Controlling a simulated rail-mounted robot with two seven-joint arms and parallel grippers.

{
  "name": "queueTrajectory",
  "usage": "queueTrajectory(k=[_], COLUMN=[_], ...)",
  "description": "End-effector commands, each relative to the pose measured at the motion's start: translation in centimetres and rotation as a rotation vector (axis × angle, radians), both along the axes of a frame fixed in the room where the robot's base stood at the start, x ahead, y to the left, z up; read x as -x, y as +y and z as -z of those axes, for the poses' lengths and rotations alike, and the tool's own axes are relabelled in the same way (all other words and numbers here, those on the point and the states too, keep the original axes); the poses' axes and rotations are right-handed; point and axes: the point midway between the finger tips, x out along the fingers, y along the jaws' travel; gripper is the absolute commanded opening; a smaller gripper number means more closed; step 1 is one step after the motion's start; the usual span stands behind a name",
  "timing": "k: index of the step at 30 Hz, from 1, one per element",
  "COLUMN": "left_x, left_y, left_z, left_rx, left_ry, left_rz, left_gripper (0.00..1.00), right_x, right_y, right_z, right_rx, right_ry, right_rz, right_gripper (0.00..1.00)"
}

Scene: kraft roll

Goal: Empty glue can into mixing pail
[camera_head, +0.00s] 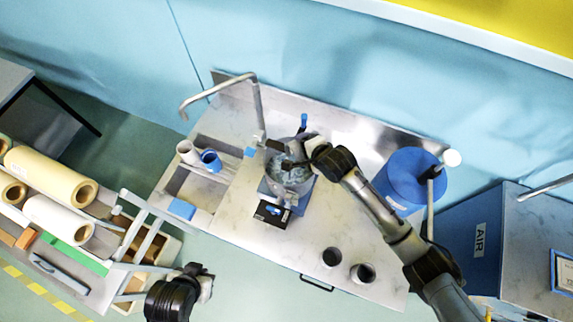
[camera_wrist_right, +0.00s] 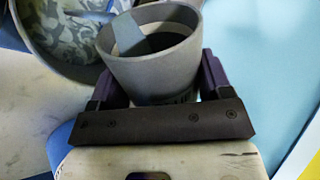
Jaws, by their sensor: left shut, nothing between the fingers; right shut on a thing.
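The grey mixing pail (camera_head: 296,187) stands on the counter near its middle, on a blue base. In the right wrist view the pail (camera_wrist_right: 42,47) is at upper left, its inside patterned grey and white. My right gripper (camera_wrist_right: 160,80) is shut around a grey can (camera_wrist_right: 150,72), which I take for the glue can. The can's dark inside shows a lighter flat piece. In the head view my right gripper (camera_head: 301,158) is over the pail's far rim and largely hides the can. My left gripper (camera_head: 205,283) is shut and empty, off the counter at lower left.
A bent metal tap (camera_head: 257,100) rises behind the pail. A small black box (camera_head: 271,213) lies in front of it. A blue drum (camera_head: 409,180) stands at right. Two cups (camera_head: 332,257) are near the front edge. Paper rolls (camera_head: 50,177) fill a rack at left.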

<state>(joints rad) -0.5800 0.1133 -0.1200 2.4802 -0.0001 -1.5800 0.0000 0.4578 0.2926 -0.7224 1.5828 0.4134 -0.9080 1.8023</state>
Motion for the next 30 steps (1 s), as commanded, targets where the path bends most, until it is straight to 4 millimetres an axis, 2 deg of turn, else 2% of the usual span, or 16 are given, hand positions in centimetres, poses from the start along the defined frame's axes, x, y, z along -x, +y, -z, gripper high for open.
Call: queueTrajectory(k=[14,30], left_x=[0.0,0.0], left_y=[0.1,0.3], left_z=[-1.2,-1.6], left_rx=[-0.004,-0.012], left_ry=[0.000,0.000], left_rz=[0.002,0.008], left_gripper=[0.00,0.00], right_x=[0.1,0.2], right_y=[0.2,0.4], right_z=[-0.4,0.0], right_rx=[0.045,0.096], right_ry=[-0.028,-0.057], right_rz=[-0.001,0.000], right_gripper=[0.36,0.36])
